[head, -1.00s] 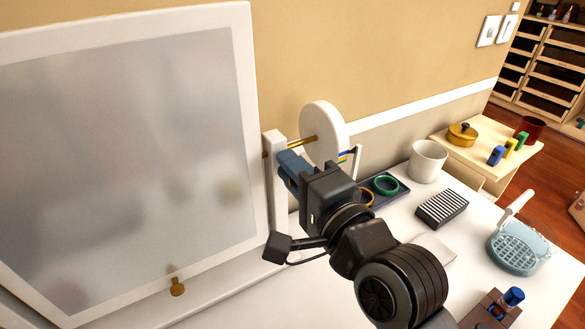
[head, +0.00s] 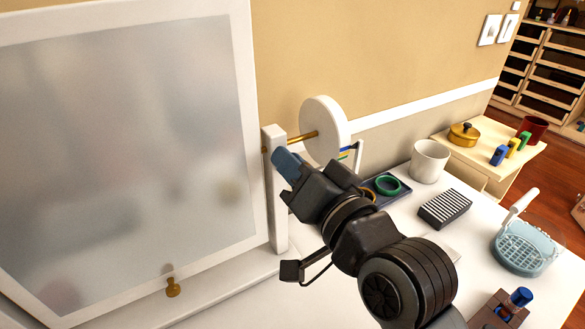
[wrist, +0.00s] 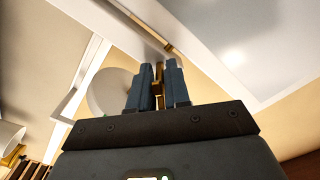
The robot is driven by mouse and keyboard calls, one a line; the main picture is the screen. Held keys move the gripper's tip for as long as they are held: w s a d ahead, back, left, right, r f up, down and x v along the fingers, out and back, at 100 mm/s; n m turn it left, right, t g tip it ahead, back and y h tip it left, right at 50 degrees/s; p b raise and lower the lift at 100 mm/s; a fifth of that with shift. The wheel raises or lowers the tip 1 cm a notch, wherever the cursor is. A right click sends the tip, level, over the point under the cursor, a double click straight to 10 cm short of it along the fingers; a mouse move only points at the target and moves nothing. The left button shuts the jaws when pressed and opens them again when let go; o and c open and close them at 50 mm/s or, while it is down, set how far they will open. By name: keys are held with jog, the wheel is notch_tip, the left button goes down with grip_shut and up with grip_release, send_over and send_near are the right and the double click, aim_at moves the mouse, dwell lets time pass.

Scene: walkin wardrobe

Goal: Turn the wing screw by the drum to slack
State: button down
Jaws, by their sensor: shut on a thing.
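The drum (head: 322,132) is a white disc on a brass shaft (head: 302,138) beside a white post (head: 274,205). In the wrist view the drum (wrist: 108,92) lies left of the fingers. My gripper (head: 284,160) reaches the upper part of the post, just left of and below the drum. In the wrist view its two blue fingers (wrist: 156,84) are shut on a small brass piece, which looks like the wing screw (wrist: 157,90). The fingers hide most of it, and it is hidden in the head view.
A large frosted panel in a white frame (head: 246,130) stands close on the left, with a brass knob (head: 172,288) low on it. On the white top at right are a dark tray (head: 402,184), white mug (head: 429,160), striped block (head: 445,209) and blue basket (head: 525,250).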

jog(key=n+b, duration=0.1)
jog(key=n, duration=0.2)
jog(key=shift+f+n, duration=0.15)
jog(key=shift+n, duration=0.15)
jog(key=n+b, duration=0.2)
jog(key=n, duration=0.1)
jog(key=shift+n, duration=0.3)
jog(key=n+b, duration=0.1)
jog(key=n, duration=0.2)
jog(key=shift+n+b, duration=0.3)
jog(key=shift+b, duration=0.1)
jog(key=shift+n+b, duration=0.65)
jog(key=shift+n, duration=0.85)
jog(key=c, duration=1.3)
grip_release()
